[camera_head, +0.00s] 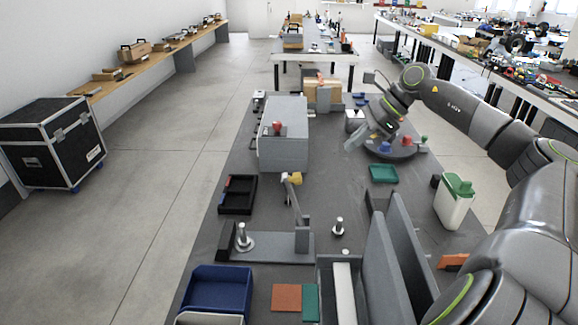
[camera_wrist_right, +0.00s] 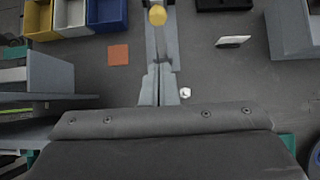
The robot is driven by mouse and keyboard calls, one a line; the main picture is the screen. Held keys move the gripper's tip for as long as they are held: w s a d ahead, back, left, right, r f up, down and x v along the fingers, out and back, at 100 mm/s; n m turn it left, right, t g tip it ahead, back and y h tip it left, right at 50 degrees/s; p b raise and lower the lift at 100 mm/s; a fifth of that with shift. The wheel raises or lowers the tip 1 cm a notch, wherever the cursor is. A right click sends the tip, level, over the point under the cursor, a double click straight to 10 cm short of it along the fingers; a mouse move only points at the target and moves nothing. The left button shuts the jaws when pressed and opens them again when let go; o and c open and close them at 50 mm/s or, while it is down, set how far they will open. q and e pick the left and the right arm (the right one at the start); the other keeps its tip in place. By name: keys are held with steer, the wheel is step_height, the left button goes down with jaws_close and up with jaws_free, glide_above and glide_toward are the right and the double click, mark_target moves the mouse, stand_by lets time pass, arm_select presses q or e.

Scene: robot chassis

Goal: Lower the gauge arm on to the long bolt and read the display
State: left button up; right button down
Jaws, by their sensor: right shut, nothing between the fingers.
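The gauge has a grey base plate (camera_head: 272,247) near the front of the table, with a grey post at its right end. Its arm is raised, with a yellow knob (camera_head: 292,178) at the top; the knob also shows in the right wrist view (camera_wrist_right: 157,15). A silver bolt-like piece (camera_head: 243,238) stands upright on the plate's left end. A second one (camera_head: 338,227) stands on the table to the right; I cannot tell which is the long bolt. No display reading is legible. My right gripper (camera_head: 354,139) is shut and empty, beyond and right of the knob, touching nothing visible. My left gripper is out of view.
A grey block (camera_head: 283,150) stands behind the gauge. A black tray (camera_head: 237,194) lies left, a blue bin (camera_head: 217,283) front left. Upright grey panels (camera_head: 382,265) and a white-green container (camera_head: 454,204) stand right. A round stand (camera_head: 391,149) is below the right wrist.

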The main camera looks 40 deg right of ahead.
steer(key=w+a+r+p+x, duration=0.1)
steer(key=p+x, duration=0.5)
steer(key=x, duration=0.6)
steer(key=shift+w+a, duration=0.2)
steer(key=shift+a, duration=0.25)
steer(key=shift+f, duration=0.15)
